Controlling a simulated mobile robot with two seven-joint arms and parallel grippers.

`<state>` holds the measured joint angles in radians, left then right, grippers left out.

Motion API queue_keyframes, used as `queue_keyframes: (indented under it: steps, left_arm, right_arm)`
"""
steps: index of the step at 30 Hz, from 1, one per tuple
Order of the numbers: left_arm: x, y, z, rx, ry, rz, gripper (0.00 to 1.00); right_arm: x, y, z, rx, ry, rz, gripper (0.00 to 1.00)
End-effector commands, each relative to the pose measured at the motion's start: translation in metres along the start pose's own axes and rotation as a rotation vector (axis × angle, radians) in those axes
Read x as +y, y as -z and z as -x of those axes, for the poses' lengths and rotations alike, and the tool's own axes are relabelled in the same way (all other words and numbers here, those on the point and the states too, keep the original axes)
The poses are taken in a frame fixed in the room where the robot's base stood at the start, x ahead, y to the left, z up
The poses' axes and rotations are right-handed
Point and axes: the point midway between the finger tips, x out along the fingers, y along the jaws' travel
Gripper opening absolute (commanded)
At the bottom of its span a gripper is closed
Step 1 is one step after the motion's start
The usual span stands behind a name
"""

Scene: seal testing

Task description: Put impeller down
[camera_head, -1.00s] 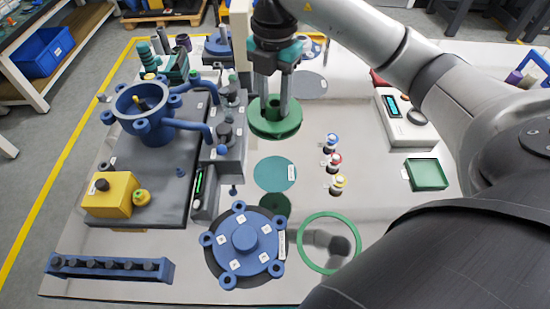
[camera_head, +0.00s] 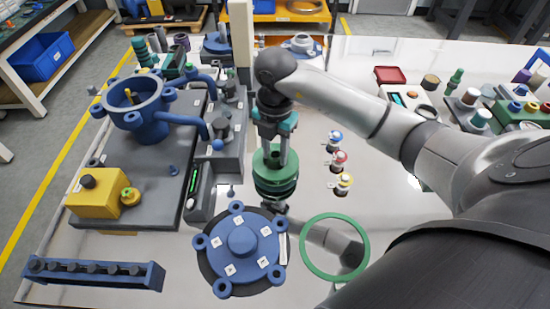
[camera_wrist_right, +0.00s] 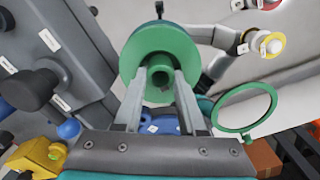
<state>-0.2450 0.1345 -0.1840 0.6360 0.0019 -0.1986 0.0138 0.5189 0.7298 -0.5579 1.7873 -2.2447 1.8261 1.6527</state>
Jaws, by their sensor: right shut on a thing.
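The green impeller (camera_head: 267,178) is a round disc with a central hub. My right gripper (camera_head: 274,152) is shut on its hub, with the fingers pointing down. In the right wrist view the impeller (camera_wrist_right: 134,58) shows between and beyond the gripper fingers (camera_wrist_right: 155,80). It is low over the white table, just behind the blue flanged cover (camera_head: 240,243). The teal round mark on the table is hidden now. I cannot tell whether the impeller's underside touches the table. My left gripper is not in view.
A green ring (camera_head: 303,252) lies front right. The grey box (camera_head: 201,190) and the blue pump housing (camera_head: 150,124) stand left. Several small capped bottles (camera_head: 341,182) stand right of the impeller. A yellow block (camera_head: 95,195) sits far left.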

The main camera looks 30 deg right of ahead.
Motion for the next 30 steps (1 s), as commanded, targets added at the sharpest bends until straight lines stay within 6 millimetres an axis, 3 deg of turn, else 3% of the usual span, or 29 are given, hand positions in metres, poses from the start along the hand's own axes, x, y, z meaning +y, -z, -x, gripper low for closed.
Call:
queue_keyframes:
  steps: [4, 15, 16, 23, 30]
  left_arm:
    - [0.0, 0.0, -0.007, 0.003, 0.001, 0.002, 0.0]
    - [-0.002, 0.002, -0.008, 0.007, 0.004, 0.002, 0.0]
    - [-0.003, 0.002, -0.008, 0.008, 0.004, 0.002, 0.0]
    - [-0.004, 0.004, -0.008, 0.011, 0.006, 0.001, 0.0]
    - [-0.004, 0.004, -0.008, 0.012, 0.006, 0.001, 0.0]
  right_arm:
    - [0.0, 0.0, -0.021, 0.0, -0.001, -0.001, 0.0]
    - [0.001, 0.0, -0.023, -0.001, -0.003, 0.0, 0.0]
    - [0.0, 0.0, -0.024, 0.0, -0.001, 0.0, 0.42]
    - [0.0, 0.0, -0.023, 0.0, -0.001, 0.0, 0.68]
    - [0.0, 0.0, -0.023, 0.0, -0.001, 0.0, 0.7]
